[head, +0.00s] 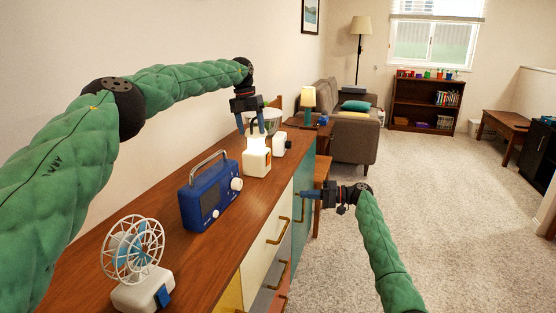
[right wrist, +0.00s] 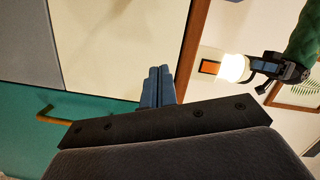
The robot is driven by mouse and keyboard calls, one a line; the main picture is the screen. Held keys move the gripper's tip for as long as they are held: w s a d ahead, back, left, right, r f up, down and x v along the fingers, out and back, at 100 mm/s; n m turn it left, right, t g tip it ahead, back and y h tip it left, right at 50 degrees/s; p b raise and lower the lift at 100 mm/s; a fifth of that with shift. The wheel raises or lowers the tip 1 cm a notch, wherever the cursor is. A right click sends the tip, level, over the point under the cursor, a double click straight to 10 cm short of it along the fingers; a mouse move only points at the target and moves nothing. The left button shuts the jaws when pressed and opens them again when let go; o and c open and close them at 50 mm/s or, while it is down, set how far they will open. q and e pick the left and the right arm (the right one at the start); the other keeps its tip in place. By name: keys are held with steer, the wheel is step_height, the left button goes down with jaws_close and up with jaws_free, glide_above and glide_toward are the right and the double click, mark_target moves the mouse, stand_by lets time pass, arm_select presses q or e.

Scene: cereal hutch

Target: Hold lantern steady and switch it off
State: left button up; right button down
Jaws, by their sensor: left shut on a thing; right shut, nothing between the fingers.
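The lantern (head: 257,162) is a white block with a glowing top, standing on the wooden hutch top. In the right wrist view its glowing part (right wrist: 232,68) and an orange patch beside it show at the right. My left gripper (head: 253,130) comes down from above and is shut on the lantern's upper part; the glow blurs the contact. My right gripper (head: 303,194) is shut and empty, off the hutch's front, lower than the lantern and to its right. Its closed fingers (right wrist: 158,87) show in the right wrist view.
A blue radio (head: 208,196) and a white fan (head: 133,250) stand nearer on the hutch top (head: 215,247). Brass drawer handles (head: 279,234) stick out in front. The carpet at right is open.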

step_height(320, 180, up, 10)
steer(key=d+m+t+y, duration=0.1)
steer(key=m+t, duration=0.3)
steer(key=m, duration=2)
steer(key=shift+d+r+m, duration=0.15)
steer(key=shift+d+m, duration=0.15)
steer(key=shift+d, duration=0.35)
steer(key=shift+w+a, duration=0.1)
steer(key=shift+w, duration=0.05)
